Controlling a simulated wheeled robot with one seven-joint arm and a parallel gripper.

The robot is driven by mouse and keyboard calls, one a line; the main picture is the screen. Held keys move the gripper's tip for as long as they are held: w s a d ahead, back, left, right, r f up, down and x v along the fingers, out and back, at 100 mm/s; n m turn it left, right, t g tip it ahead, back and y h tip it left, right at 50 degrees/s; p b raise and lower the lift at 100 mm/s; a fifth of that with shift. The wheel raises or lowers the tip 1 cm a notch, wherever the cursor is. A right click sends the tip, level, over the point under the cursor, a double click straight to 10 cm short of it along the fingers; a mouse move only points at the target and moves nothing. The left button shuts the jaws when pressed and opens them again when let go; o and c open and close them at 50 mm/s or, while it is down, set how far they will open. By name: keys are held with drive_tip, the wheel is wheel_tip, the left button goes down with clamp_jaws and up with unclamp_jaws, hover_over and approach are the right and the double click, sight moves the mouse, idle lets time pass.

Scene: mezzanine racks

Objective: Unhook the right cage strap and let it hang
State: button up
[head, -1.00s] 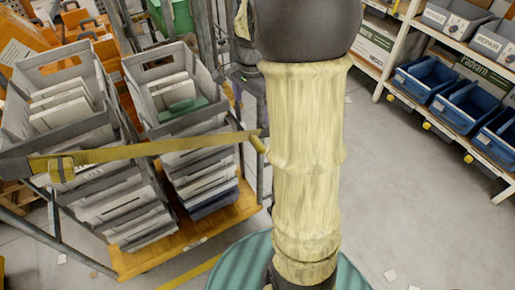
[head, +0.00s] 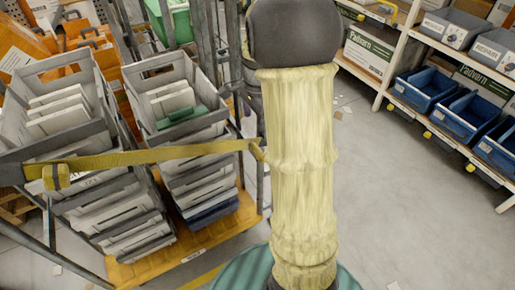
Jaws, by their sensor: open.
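The yellow cage strap (head: 170,156) runs across the open front of the wire cage in the head view. A buckle (head: 56,177) sits near its left end. Its right end (head: 256,149) meets the cage's right post (head: 249,178), beside my sleeved arm; I cannot make out the hook clearly. The strap is stretched across, not hanging. My arm in its pale yellow sleeve stands just right of that end and covers part of the view. My gripper cannot be seen.
Two stacks of grey totes (head: 200,118) stand in the cage on an orange base (head: 190,240). Orange cases and a green bin (head: 168,22) are behind. A rack with blue bins (head: 425,88) stands at the right. The grey floor between is mostly clear.

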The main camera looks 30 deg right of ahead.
sight(257, 150)
wheel_tip(257, 150, down, 12)
drive_tip(key=shift+r+b, duration=0.1)
drive_tip(key=shift+b, duration=0.4)
